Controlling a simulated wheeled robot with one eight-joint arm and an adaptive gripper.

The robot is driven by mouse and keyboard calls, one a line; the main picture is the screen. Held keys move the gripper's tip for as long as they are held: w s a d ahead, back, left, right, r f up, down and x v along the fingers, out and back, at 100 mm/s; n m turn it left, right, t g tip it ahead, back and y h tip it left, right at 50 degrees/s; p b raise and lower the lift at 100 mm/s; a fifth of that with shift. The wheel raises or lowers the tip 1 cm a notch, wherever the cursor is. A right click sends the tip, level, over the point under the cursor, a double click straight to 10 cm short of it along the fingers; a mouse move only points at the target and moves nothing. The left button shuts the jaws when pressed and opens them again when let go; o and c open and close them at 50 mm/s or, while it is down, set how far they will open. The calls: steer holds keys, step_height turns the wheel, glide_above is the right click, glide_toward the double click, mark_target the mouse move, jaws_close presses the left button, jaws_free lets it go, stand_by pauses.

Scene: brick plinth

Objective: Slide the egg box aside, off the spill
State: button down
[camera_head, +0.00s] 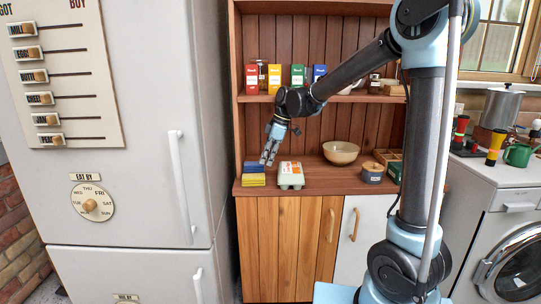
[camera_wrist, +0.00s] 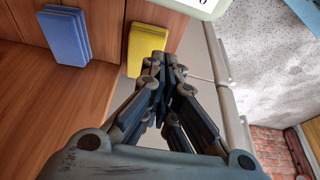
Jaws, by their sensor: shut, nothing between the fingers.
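The egg box (camera_head: 291,174), pale green with a white and orange label, sits on the wooden counter near its front edge. A pale green edge of the egg box (camera_wrist: 203,6) shows at the top of the wrist view. My gripper (camera_head: 267,160) points down just left of the egg box, apart from it in the head view. Its fingers are together and empty in the wrist view (camera_wrist: 166,66). I cannot see a spill; anything under the egg box is hidden.
A yellow sponge-like block (camera_head: 253,180) and a blue one (camera_head: 253,167) lie left of my gripper. Bare counter (camera_head: 322,176) lies between egg box and pot. A fridge (camera_head: 150,120) stands left.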

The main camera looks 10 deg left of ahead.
mark_target(290, 175)
steer(key=x, duration=0.5)
steer(key=d, duration=0.2)
steer(key=shift+w+d+f, duration=0.15)
steer(key=shift+w+d, duration=0.15)
steer(key=shift+w, duration=0.05)
steer(key=shift+w+d, duration=0.15)
steer(key=shift+d, duration=0.45)
